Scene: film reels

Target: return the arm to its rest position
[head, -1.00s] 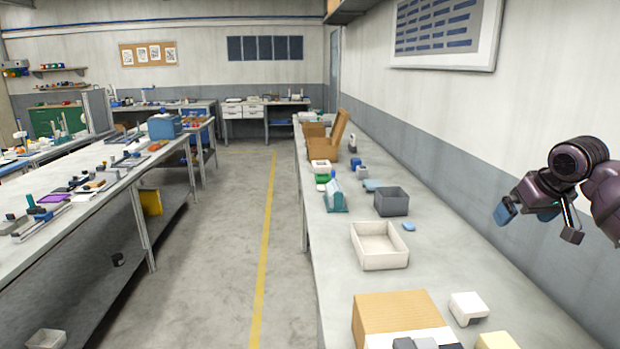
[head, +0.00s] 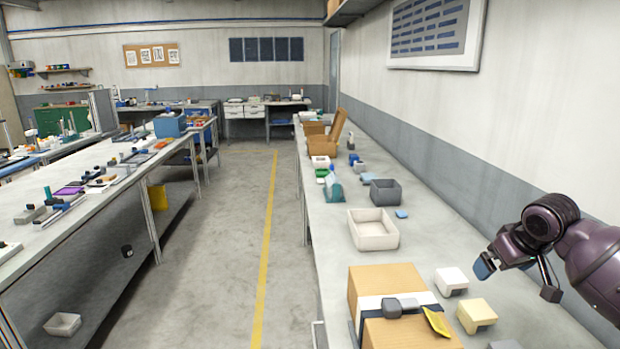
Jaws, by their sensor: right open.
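My right arm comes in from the right edge, dark purple and black. Its right gripper (head: 516,280) hangs over the right bench, with its two fingers spread apart and nothing between them. A blue pad shows on its left finger. The gripper appears in front of and above the bench's right side, to the right of a white block (head: 450,281) and a cream block (head: 476,315). My left gripper is not in the head view.
The right bench (head: 335,245) holds a cardboard box (head: 385,281), a white tray (head: 373,230), a grey bin (head: 385,192) and small items. A wall runs along its right side. A left bench (head: 85,235) holds many parts. The aisle floor (head: 225,240) between them is clear.

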